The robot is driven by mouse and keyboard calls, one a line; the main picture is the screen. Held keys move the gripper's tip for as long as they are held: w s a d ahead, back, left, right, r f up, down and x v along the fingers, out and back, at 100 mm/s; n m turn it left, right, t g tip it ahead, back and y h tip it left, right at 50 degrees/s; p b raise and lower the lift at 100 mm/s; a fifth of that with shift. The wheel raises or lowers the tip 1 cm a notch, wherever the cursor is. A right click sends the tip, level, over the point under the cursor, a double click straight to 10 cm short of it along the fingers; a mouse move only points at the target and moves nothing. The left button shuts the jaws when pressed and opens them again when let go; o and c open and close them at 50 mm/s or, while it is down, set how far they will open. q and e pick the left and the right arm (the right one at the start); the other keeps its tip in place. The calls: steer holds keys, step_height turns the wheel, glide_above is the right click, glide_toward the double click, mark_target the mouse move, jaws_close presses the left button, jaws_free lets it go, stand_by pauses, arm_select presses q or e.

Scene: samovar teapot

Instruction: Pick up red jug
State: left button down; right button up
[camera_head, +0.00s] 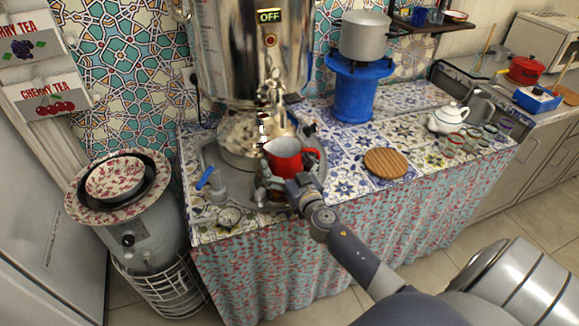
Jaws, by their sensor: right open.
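My right gripper (275,191) is just in front of and below the jug, reaching in from the lower right. It covers the jug's lower part, so I cannot see whether it touches the jug. My left gripper is not in view.
A blue stove stand (356,92) with a grey pot (365,35) stands behind on the right. A round wooden board (386,163), a white teapot (448,118) and several small cups are on the right. A bowl (114,180) sits on a grey container at left.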

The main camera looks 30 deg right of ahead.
steer(key=shift+c, duration=0.5)
steer(key=c, duration=1.4)
steer(key=shift+r, duration=0.1)
steer(key=shift+c, duration=0.3)
steer(key=shift+r, duration=0.15)
